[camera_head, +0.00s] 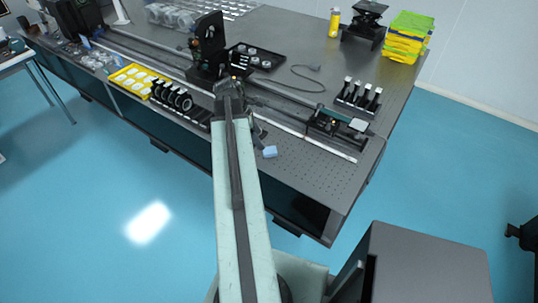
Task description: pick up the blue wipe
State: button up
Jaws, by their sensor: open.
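The blue wipe (270,152) is a small light-blue piece lying on the optical table (310,170) near its front edge. It sits just right of my arm. My gripper (259,134) is at the far end of my arm, partly hidden by it, a little above and left of the wipe in the picture. The gripper is open and looks empty. I cannot tell its height above the table.
A long rail with a carriage (335,125) lies behind the wipe. A black upright mount (208,45) stands behind my arm. A yellow tray (138,80) and a row of dark optic holders (172,95) lie to the left. Bare tabletop lies right of the wipe.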

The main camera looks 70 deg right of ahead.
aim_at(271, 150)
jog(key=shift+s+d+f+b, duration=0.25)
jog(key=shift+s+f+b, duration=0.2)
jog(key=shift+f+b, duration=0.1)
jog(key=shift+s+d+f+b, duration=0.2)
jog(key=shift+s+f+b, duration=0.25)
jog(key=shift+f+b, duration=0.05)
jog(key=b+x, duration=0.5)
jog(key=x, duration=0.1)
jog(key=shift+d+r, duration=0.1)
jog(key=shift+s+r, duration=0.1)
jog(key=shift+r, duration=0.1)
grip_shut()
